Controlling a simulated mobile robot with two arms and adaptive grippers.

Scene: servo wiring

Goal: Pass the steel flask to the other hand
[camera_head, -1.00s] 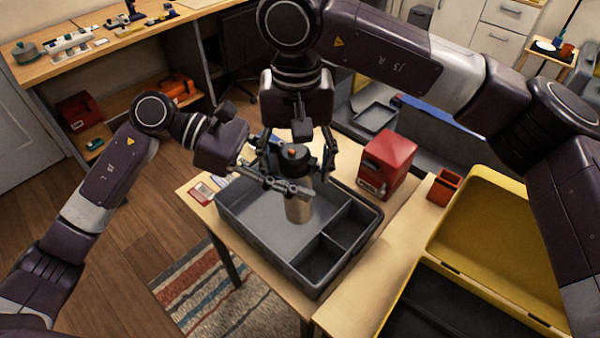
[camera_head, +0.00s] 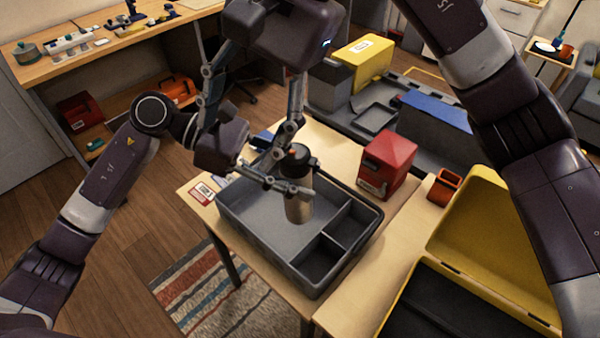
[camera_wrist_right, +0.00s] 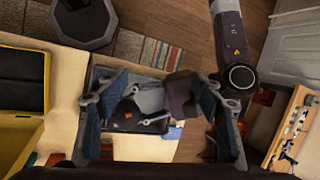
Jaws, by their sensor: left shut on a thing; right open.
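The steel flask (camera_head: 299,207) stands roughly upright over the grey divided tray (camera_head: 258,248); whether its base touches the tray floor I cannot tell. It has a dark cap with an orange spot, which shows from above in the right wrist view (camera_wrist_right: 127,114). My left gripper (camera_head: 292,187) comes from the left and is shut on the flask's upper body. My right gripper (camera_head: 243,145) is open and empty, nearer the camera and above the flask. Its spread fingers (camera_wrist_right: 160,135) frame the cap and my left gripper in the right wrist view.
A red box (camera_head: 388,165) stands on the table right of the tray. A small orange container (camera_head: 444,187) and an open yellow case (camera_head: 490,235) lie further right. A card (camera_head: 203,192) lies at the table's left corner.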

